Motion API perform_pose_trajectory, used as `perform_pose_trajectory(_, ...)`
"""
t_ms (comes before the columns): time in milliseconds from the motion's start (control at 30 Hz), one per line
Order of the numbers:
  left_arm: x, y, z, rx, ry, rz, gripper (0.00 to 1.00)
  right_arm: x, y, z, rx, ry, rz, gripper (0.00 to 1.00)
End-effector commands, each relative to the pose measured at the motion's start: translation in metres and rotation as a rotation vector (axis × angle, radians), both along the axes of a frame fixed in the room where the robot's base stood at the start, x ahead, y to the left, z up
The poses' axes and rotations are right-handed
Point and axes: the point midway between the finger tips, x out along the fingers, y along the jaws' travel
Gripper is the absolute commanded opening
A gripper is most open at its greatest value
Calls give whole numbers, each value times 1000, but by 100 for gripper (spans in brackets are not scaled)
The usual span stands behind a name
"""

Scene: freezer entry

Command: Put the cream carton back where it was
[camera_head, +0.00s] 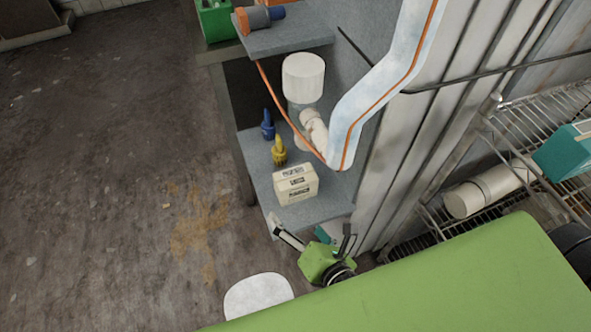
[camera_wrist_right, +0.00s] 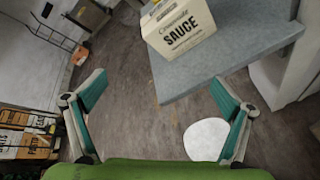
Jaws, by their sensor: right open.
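The cream-coloured carton (camera_head: 296,184) stands upright on the lower grey shelf (camera_head: 326,207), near its front end. In the right wrist view, the carton (camera_wrist_right: 179,27) shows the word SAUCE and sits on the grey shelf top near the edge. My right gripper (camera_head: 312,236) is open and empty, just off the shelf's near end, apart from the carton. In the right wrist view, its two fingers (camera_wrist_right: 160,84) are spread wide, with floor between them and the carton beyond. My left gripper is not in view.
Blue (camera_head: 267,125) and yellow (camera_head: 278,151) bottles stand behind the carton. A wrapped pipe (camera_head: 372,95) with an orange line hangs beside the shelf. A wire rack (camera_head: 520,125) stands at right. A white rounded patch (camera_head: 258,296) shows low down. Left floor is clear.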

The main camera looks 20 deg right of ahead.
Motion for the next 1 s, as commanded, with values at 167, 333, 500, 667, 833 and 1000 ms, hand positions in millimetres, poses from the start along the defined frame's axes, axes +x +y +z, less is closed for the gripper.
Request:
perform_pose_trajectory(167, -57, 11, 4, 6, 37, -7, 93, 3, -27, 38, -436, -82, 118, 96)
perform_pose_trajectory(333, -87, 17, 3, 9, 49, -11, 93, 5, -42, 53, -671, -132, 170, 96)
perform_pose_trajectory(500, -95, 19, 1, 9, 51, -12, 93, 16, -45, 53, -734, -148, 183, 96)
perform_pose_trajectory(667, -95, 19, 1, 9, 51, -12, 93, 45, -44, 41, -732, -147, 180, 96)
perform_pose_trajectory(833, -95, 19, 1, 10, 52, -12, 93, 74, -43, 30, -730, -146, 181, 96)
perform_pose_trajectory(1000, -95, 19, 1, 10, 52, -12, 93, 86, -42, 25, -727, -144, 182, 96)
